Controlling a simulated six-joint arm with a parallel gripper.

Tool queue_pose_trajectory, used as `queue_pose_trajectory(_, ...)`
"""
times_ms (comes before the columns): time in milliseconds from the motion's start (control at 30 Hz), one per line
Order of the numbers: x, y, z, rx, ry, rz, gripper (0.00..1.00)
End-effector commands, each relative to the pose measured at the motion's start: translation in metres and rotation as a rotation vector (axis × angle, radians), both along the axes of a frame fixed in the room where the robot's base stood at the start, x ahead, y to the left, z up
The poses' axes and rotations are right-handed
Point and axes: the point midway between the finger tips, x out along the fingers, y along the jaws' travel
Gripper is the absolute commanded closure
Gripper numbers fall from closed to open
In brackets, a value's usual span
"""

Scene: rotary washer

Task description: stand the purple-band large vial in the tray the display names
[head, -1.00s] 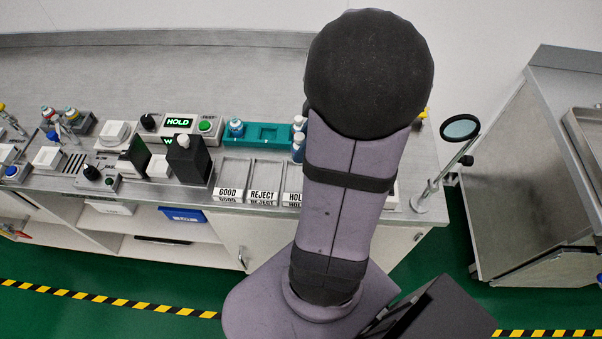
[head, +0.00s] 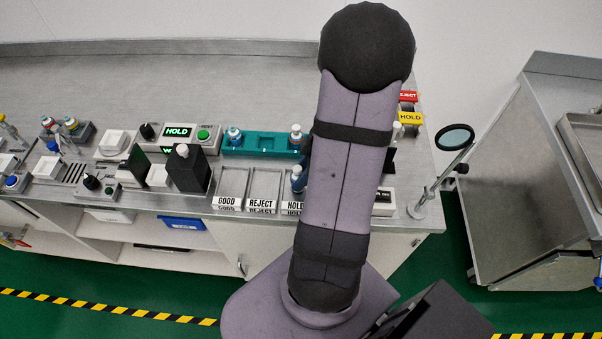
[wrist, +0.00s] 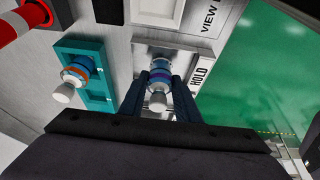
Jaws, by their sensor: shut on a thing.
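The purple-band vial (wrist: 160,78) is between the fingers of my gripper (wrist: 158,100), which is shut on it, in the wrist view. It has a pale cap toward the camera and blue and purple bands. In the head view the vial (head: 298,180) shows beside my arm, at the HOLD tray (head: 292,207); my gripper is mostly hidden there. The HOLD label (wrist: 201,77) is just right of the vial in the wrist view. I cannot tell whether the vial touches the tray floor. The display (head: 178,132) reads HOLD in green.
The teal rack (head: 265,143) holds a vial at each end; its orange-band vial (wrist: 77,73) is left of my gripper in the wrist view. GOOD (head: 227,202) and REJECT (head: 261,204) trays stand left of HOLD. A magnifier (head: 455,138) stands at the right bench edge.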

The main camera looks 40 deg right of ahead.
Motion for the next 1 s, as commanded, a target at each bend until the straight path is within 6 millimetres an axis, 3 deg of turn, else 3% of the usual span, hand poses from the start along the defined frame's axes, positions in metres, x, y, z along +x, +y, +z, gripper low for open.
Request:
queue_pose_trajectory(467,0.0001,-0.0001,-0.0057,-0.001,-0.001,0.001,0.96)
queue_pose_trajectory(500,0.0001,-0.0002,-0.0045,-0.001,-0.001,0.001,0.63)
queue_pose_trajectory(567,0.0,-0.0001,-0.0042,-0.001,-0.001,0.001,0.52)
queue_pose_trajectory(1000,-0.0001,0.0,0.0001,0.0,0.0,0.001,0.52)
